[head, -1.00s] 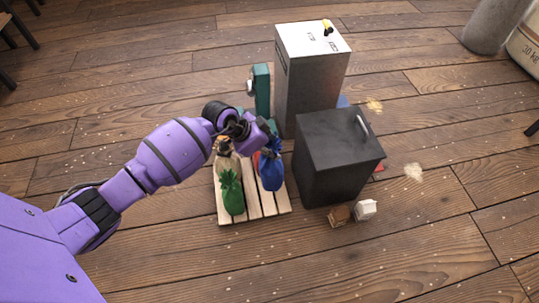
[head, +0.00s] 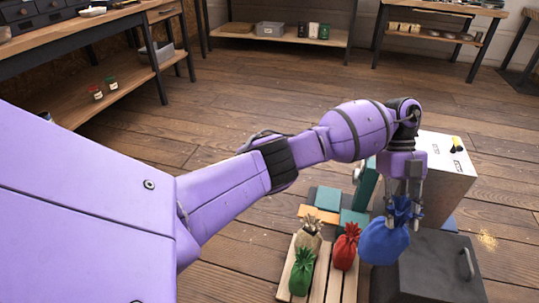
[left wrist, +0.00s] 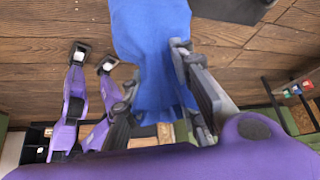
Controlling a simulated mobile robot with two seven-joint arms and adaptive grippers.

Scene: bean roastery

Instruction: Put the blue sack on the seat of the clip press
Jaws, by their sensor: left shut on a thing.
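The blue sack (head: 384,240) hangs from my left gripper (head: 404,205), which is shut on its gathered neck. In the left wrist view the blue sack (left wrist: 155,45) lies between the fingers (left wrist: 165,105). The clip press is probably the teal upright (head: 366,183) with teal and orange parts (head: 318,215) left of it. My left wrist and the sack partly hide it, and I cannot tell which part is the seat. My right gripper is not in view.
A slatted pallet (head: 318,285) holds a tan sack (head: 309,232), a green sack (head: 302,270) and a red sack (head: 346,246). A dark box (head: 440,275) with a handle and a white-topped cabinet (head: 447,165) stand at right. Open floor lies behind, before the shelves.

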